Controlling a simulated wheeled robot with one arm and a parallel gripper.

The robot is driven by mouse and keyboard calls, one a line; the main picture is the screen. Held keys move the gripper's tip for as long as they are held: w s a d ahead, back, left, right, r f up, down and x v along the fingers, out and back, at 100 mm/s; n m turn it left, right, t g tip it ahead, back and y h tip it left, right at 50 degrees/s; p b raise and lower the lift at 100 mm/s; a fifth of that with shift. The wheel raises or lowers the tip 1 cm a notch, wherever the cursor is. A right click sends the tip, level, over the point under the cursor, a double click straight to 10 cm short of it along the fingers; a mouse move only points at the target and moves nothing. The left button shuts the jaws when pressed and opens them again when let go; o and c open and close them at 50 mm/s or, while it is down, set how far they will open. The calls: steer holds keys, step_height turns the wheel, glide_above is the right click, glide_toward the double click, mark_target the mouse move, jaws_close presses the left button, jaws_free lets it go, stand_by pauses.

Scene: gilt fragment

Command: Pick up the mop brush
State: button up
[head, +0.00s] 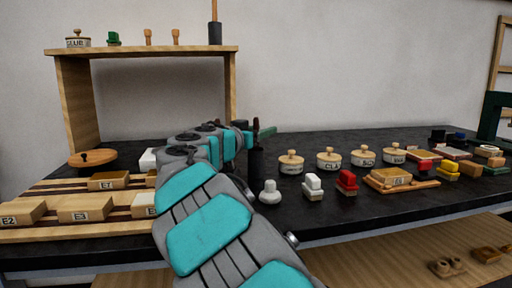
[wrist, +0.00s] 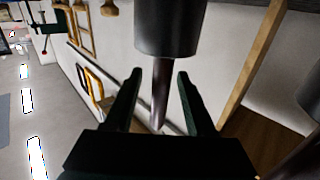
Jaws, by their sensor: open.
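A dark upright holder (head: 256,166) stands on the black bench, with a thin dark stem (head: 256,125) rising from it; I take this to be the mop brush, though its tip is unclear. In the wrist view the same holder (wrist: 168,35) is at the top, and the stem (wrist: 159,100) extends from it between my fingers. My gripper (head: 261,133) is open around the stem, with a gap visible on both sides in the wrist view (wrist: 159,78). My arm partly covers the area to the left in the head view.
A wooden shelf (head: 150,50) at the left carries a similar dark holder (head: 215,34) with a wooden handle. A white-topped brush (head: 313,186), a red block (head: 347,182) and several lidded pots (head: 329,158) stand close to the right. Labelled wooden blocks (head: 86,209) lie left.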

steer(key=shift+w+d, duration=0.1)
steer(key=shift+w, duration=0.1)
jaws_close()
stand_by(0.3)
